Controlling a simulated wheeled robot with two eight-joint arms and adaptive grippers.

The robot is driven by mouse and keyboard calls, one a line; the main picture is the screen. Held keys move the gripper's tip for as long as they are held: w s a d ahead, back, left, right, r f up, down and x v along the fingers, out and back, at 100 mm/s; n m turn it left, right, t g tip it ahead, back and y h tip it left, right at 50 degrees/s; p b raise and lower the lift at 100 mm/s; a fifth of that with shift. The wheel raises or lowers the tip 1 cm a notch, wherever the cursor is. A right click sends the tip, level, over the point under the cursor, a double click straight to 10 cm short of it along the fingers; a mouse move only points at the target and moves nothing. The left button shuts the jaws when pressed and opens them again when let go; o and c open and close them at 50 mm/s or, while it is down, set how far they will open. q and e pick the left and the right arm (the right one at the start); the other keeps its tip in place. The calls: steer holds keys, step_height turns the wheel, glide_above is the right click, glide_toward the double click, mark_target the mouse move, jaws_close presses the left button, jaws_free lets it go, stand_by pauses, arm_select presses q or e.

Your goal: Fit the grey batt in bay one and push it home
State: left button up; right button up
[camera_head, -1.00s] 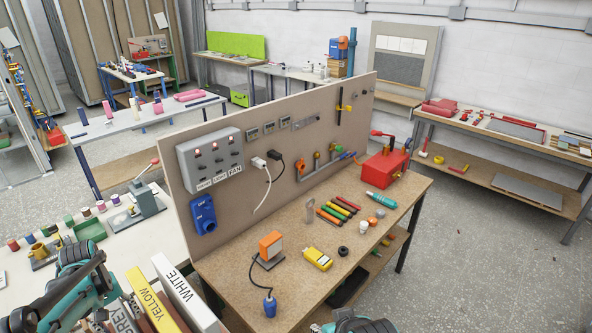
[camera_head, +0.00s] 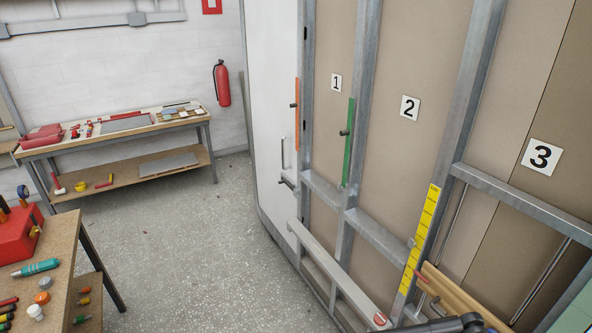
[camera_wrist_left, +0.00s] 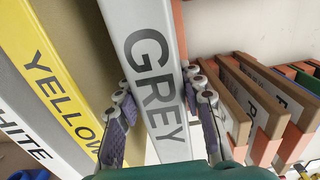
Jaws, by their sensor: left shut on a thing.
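Bay one (camera_head: 329,140) is the brown-backed wall bay with the number 1 plate (camera_head: 336,83), between metal studs in the head view. No batt shows in its visible part. The grey batt (camera_wrist_left: 145,25), a white-faced board lettered GREY, shows in the left wrist view. My left gripper (camera_wrist_left: 159,88) is shut on it, one finger on each side. The yellow batt (camera_wrist_left: 45,70) and the white batt (camera_wrist_left: 20,130) stand beside it on the left. My left gripper is outside the head view, and my right gripper is not seen.
Bay two (camera_head: 410,150) and bay three (camera_head: 525,200) lie to the right. A rail (camera_head: 335,275) crosses low in front of the bays. A yellow marked strip (camera_head: 421,238) stands on a stud. A workbench (camera_head: 60,250) is at left; open floor (camera_head: 190,250) lies between.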

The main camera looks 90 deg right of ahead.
arm_select(q)
steer(key=shift+o, duration=0.2)
steer(key=shift+r+p, duration=2.2)
steer(key=shift+r, duration=1.3)
